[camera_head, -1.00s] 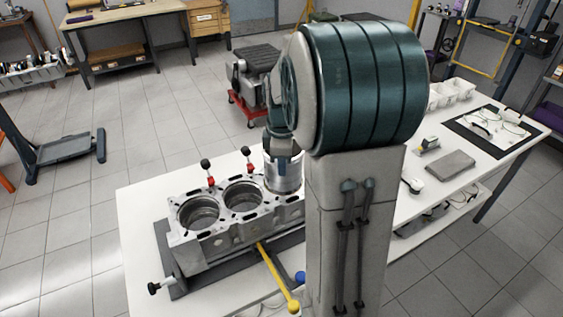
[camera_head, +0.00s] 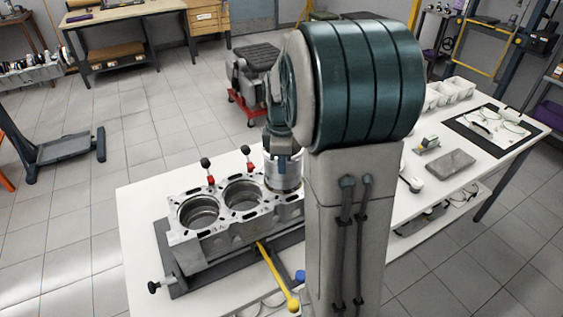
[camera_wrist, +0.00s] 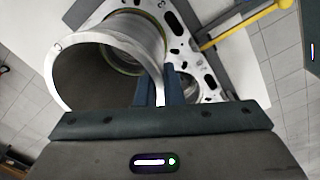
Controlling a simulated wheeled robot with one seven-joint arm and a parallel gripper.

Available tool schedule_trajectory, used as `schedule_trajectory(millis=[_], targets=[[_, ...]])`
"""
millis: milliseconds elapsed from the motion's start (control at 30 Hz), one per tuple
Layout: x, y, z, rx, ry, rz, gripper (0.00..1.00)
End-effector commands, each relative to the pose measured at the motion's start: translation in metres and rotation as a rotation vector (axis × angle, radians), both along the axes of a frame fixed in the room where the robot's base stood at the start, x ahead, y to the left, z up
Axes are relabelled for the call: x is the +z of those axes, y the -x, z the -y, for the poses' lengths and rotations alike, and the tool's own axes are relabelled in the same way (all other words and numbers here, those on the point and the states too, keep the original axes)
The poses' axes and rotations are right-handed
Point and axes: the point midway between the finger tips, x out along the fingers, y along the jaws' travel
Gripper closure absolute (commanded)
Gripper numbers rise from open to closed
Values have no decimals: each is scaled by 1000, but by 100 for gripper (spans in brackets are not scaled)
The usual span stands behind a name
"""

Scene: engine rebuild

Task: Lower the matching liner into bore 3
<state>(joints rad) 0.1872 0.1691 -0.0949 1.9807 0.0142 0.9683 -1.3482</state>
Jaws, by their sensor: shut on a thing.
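The engine block (camera_head: 218,238) lies on the white table, its deck facing up with two open bores in view at the left and middle. A silvery liner (camera_head: 283,172) is upright over the block's right end, where bore 3 is hidden by the liner and my arm. In the wrist view the liner (camera_wrist: 85,52) is a wide hollow cylinder, and the block's deck (camera_wrist: 185,50) with a round bore shows behind it. My gripper (camera_wrist: 155,95) is shut on the liner's wall. In the head view my gripper (camera_head: 280,158) is partly hidden by my arm. I cannot tell how far the liner is in the bore.
Two red clamps with black knobs (camera_head: 247,163) stand along the block's far edge. A yellow-handled bar (camera_head: 277,276) sticks out in front. To the right are white bins (camera_head: 453,89), a grey flat block (camera_head: 451,161) and a dark mat (camera_head: 478,124).

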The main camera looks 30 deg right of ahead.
Motion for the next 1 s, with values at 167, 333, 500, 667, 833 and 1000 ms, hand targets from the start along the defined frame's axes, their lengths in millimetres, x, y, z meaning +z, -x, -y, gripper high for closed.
schedule_trajectory(millis=[167, 333, 500, 667, 833, 1000], targets=[[1, 0, 0, 0, 1, 2, 100], [-2, 0, 0, 0, 0, 1, 100], [-7, 0, 0, 0, 0, 1, 100], [-12, 0, 0, 0, 0, 1, 100], [-17, 0, 0, 0, 0, 1, 100], [-22, 0, 0, 0, 0, 1, 100]])
